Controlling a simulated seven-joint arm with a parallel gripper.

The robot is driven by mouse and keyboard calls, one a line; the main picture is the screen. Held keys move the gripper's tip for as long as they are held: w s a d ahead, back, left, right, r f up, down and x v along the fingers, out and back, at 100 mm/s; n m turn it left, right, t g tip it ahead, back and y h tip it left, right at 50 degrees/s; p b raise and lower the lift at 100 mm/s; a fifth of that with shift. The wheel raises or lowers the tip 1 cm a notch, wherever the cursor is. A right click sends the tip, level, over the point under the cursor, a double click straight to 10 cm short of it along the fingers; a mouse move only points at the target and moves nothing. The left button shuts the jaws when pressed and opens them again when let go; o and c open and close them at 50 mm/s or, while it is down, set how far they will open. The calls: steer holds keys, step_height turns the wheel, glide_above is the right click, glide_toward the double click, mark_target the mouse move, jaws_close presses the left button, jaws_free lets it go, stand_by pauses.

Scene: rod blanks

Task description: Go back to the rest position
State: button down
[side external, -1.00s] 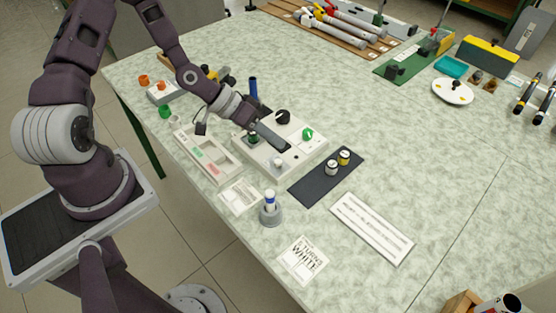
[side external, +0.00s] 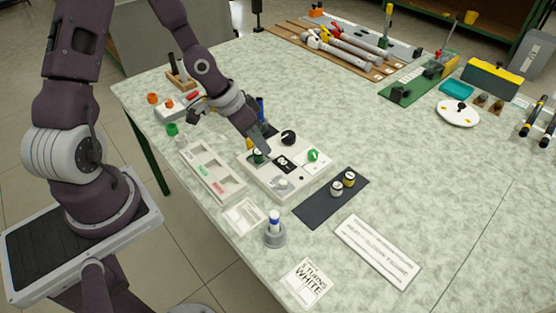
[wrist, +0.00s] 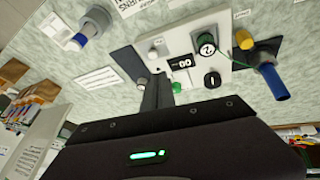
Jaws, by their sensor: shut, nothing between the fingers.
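My gripper (side external: 267,134) is shut and empty. It is above the back left part of the white control box (side external: 262,177). In the wrist view its dark fingers (wrist: 157,96) are together in front of the box (wrist: 172,45). The box carries a small black display (side external: 285,163), a black knob (side external: 288,138), a green knob (side external: 313,156) and a pale round knob (side external: 281,183). A dark green-rimmed piece (side external: 258,156) stands at its left side, close under the gripper. The display (wrist: 181,63) appears to show zeros in the wrist view.
A blue cylinder (side external: 261,109) stands behind the box. A white tray (side external: 211,173) lies to its left. A dark mat (side external: 316,208) with two small jars, a grey holder (side external: 274,236) and cards lie in front. The table's right middle is clear.

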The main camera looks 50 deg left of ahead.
steer(key=s+a+r+y, duration=0.1)
steer(key=s+r+y, duration=0.2)
steer(key=r, duration=0.4)
steer(key=s+a+r+y, duration=0.1)
steer(key=s+r+y, duration=0.15)
steer(key=r, duration=0.45)
steer(key=s+d+r, duration=0.2)
steer(key=s+r, duration=0.1)
steer(key=s, duration=0.1)
steer(key=s+d+r+n+t+h, duration=0.1)
steer(key=s+r, duration=0.2)
steer(key=s, duration=0.2)
steer(key=s+d+r+n+h, duration=0.1)
steer(key=s+d+r, duration=0.1)
steer(key=s, duration=0.3)
steer(key=shift+d+r, duration=0.3)
steer(key=shift+r, duration=0.35)
